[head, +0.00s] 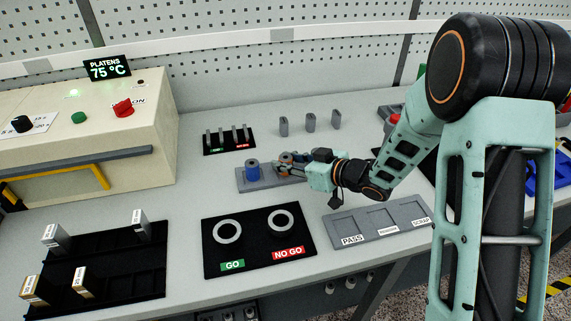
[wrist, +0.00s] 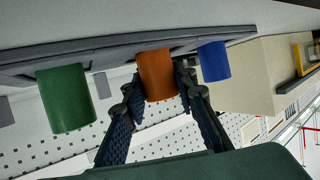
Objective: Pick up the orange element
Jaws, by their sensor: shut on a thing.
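The orange element (wrist: 157,72) is a short cylinder in the wrist view, between a green cylinder (wrist: 66,98) and a blue cylinder (wrist: 213,62). My gripper (wrist: 159,84) is shut on it, one finger on each side. Its end is at or very near the grey tray (wrist: 110,52); I cannot tell whether it is clear of it. In the head view my gripper (head: 289,165) reaches in from the right over the tray (head: 244,187) and mostly hides the orange element. The blue cylinder (head: 252,172) stands at the tray's left; the green one is hidden there.
A black GO / NO GO gauge board (head: 255,248) lies in front of the tray. A grey PASS/SCRAP sorting tray (head: 373,238) is at its right. Several grey pegs (head: 310,122) stand behind. The heated platen machine (head: 90,150) and a black rack (head: 110,285) are at the left.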

